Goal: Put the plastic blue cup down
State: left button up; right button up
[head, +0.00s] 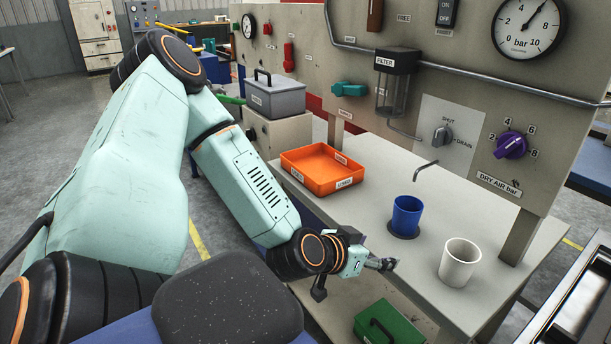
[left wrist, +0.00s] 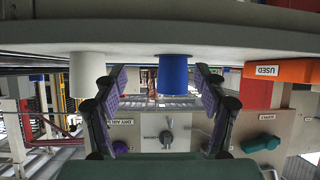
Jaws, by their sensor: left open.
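The plastic blue cup (head: 407,214) stands upright on a dark round pad (head: 403,236) on the pale worktop, below a thin bent spout (head: 424,172). My left gripper (head: 388,264) is open and empty, in front of the cup near the worktop's front edge and apart from it. The left wrist view is upside down. There the blue cup (left wrist: 173,70) shows beyond the gap between the spread fingers of my left gripper (left wrist: 157,88). My right gripper is not in view.
A white cup (head: 459,263) stands right of the blue cup. An orange tray (head: 324,187) labelled USED sits left on the worktop (head: 385,160). A panel with a purple knob (head: 511,145) and gauge (head: 529,26) rises behind. A green box (head: 390,325) is below the worktop.

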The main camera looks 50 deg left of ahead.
pick_arm(q)
jog(key=s+d+f+g+h, duration=0.1)
jog(key=s+d+f+g, duration=0.55)
jog(key=s+f, duration=0.4)
jog(key=s+d+f+g, duration=0.2)
jog(key=s+f, duration=0.2)
jog(key=s, duration=0.4)
jog(key=s+d+f+g+y, duration=0.1)
jog(key=s+f+g, duration=0.2)
jog(key=s, duration=0.6)
jog(key=shift+d+f+g, duration=0.35)
jog(key=shift+d+f, duration=0.05)
jog(key=shift+f, duration=0.25)
